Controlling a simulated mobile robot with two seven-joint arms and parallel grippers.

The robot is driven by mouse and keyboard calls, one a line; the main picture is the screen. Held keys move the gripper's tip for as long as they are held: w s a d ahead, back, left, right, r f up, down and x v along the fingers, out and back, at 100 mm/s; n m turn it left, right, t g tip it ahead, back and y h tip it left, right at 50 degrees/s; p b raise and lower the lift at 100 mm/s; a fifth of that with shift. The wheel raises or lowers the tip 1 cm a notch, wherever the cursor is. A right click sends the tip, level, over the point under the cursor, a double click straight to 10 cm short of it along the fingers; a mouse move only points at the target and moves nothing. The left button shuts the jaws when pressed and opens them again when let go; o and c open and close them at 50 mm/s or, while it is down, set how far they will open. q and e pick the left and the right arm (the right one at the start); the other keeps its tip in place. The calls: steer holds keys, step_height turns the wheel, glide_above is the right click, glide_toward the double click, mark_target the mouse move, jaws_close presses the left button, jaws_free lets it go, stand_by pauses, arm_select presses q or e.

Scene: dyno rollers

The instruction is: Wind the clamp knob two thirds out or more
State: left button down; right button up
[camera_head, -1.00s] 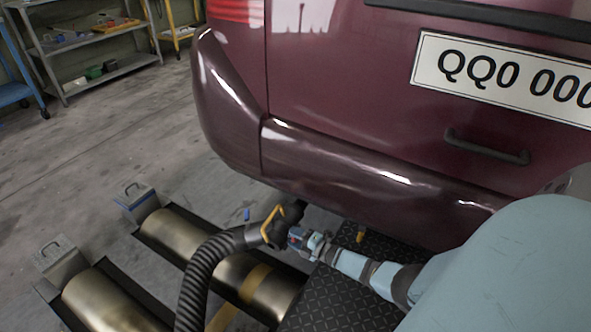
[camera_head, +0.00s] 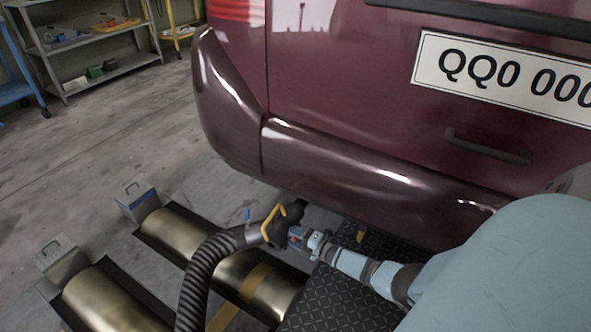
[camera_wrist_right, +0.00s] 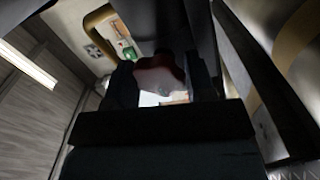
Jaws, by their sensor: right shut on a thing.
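The clamp knob (camera_wrist_right: 160,74) is red and lobed, and sits between the two dark fingers of my right gripper (camera_wrist_right: 165,80) in the right wrist view. My right gripper (camera_head: 298,238) is shut on it, right beside the dark hose nozzle with its yellow handle (camera_head: 269,225) in the head view. The knob is mostly hidden by the fingers there. The black ribbed hose (camera_head: 197,275) runs down and left from the nozzle. How far the knob is wound out cannot be told. My left gripper is not in view.
The maroon car's bumper (camera_head: 360,175) hangs just above the nozzle and my right arm. Metal rollers (camera_head: 190,240) lie in the floor at left, beside a black tread plate (camera_head: 335,300). A shelf (camera_head: 110,75) stands far back; the floor between is clear.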

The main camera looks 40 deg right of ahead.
steer(key=shift+w+r, duration=0.2)
steer(key=shift+r, duration=0.05)
steer(key=o, duration=0.9)
steer(key=shift+s+f, duration=0.1)
